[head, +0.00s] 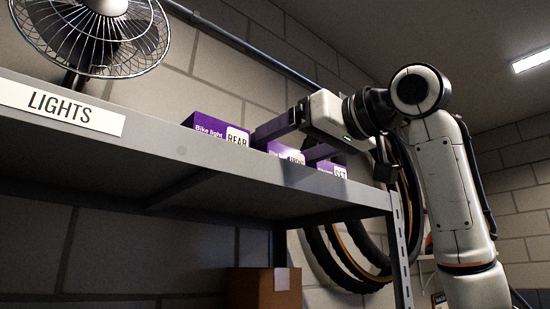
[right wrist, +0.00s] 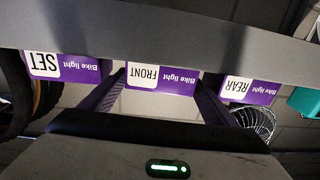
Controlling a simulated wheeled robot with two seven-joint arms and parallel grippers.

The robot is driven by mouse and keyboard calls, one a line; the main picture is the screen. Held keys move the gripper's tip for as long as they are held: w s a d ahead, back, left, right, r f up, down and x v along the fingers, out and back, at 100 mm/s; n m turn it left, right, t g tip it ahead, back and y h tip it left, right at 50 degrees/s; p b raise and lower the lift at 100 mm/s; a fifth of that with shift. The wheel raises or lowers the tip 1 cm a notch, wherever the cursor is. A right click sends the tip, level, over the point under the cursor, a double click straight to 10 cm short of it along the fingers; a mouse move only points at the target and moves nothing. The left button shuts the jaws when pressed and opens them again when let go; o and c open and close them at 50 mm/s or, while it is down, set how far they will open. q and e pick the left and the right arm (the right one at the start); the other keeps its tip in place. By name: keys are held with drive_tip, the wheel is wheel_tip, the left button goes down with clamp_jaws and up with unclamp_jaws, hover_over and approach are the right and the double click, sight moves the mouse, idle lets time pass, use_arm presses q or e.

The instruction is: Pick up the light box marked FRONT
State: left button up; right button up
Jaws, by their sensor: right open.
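The purple light box marked FRONT (head: 279,150) sits on the shelf between two like boxes; its label is partly covered in the head view. It reads clearly, upside down, in the right wrist view (right wrist: 161,78). My right gripper (head: 284,146) is open, with one dark finger on each side of the FRONT box. In the right wrist view the two fingers flank it (right wrist: 160,88), and the box lies between their tips. Whether they touch it I cannot tell. My left gripper is not in view.
The REAR box (head: 208,128) and the SET box (head: 332,170) stand close on either side. The grey shelf (head: 180,150) carries a LIGHTS sign (head: 60,107). A fan (head: 95,35) stands at the left. Tyres (head: 350,262) hang behind; a cardboard box (head: 255,288) is below.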

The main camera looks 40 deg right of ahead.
drive_tip(key=shift+w, duration=0.95)
drive_tip(key=c, duration=0.8)
drive_tip(key=shift+c, duration=0.4)
drive_tip(key=shift+r, duration=0.15)
